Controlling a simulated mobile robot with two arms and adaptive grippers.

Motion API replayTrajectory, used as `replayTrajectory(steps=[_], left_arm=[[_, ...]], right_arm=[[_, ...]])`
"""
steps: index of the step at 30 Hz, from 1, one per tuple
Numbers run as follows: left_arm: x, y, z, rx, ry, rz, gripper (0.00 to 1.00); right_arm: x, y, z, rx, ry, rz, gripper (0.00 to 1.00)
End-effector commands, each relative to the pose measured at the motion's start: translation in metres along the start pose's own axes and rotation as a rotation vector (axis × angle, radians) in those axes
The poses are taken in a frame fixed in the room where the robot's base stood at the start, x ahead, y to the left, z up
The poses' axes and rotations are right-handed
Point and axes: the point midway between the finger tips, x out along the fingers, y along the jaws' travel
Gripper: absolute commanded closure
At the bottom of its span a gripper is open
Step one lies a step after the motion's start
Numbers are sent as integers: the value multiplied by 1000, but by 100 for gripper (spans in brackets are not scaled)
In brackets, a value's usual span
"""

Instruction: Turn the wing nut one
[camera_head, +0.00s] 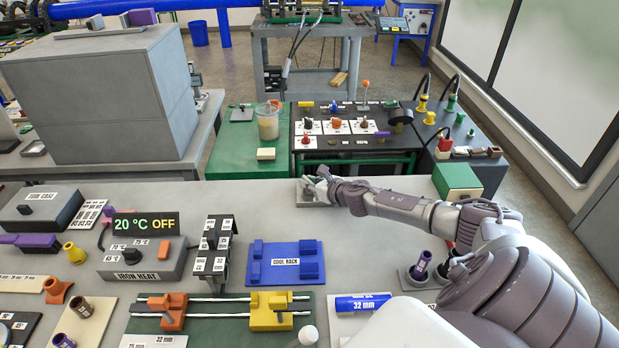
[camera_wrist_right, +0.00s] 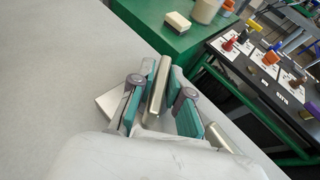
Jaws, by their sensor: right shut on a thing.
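My right gripper (camera_head: 318,188) is at the far edge of the grey bench, low over a small grey metal block (camera_head: 302,194). In the right wrist view, its teal-padded fingers (camera_wrist_right: 161,95) are closed around an upright, flat, pale metal piece (camera_wrist_right: 158,88), which appears to be the wing nut. Part of the metal block (camera_wrist_right: 112,105) shows beside the left finger. The fingers and palm hide the lower part of the held piece, and its turn angle cannot be told. My left gripper is not in view.
A blue cool rack (camera_head: 286,263) and an iron heater (camera_head: 142,262) lie nearer on the bench. Beyond the bench edge stand a green table (camera_head: 235,150) and a black panel with coloured knobs (camera_head: 340,143).

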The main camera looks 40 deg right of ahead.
Motion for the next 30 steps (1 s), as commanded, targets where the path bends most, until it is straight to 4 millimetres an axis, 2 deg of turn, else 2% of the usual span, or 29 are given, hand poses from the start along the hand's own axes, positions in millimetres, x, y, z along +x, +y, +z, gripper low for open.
replayTrajectory(steps=[9,10,13,23,26,30], left_arm=[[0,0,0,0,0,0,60],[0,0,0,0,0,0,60],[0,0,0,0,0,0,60],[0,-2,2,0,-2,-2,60],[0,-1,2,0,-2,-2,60],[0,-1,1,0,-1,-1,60]], right_arm=[[0,1,-4,-1,5,3,100],[0,1,-4,-1,5,3,80],[0,1,-4,-1,5,3,64],[-1,0,-1,-1,2,0,62],[-6,-1,-2,-1,3,-1,62],[-23,-1,-3,-3,6,0,62]])
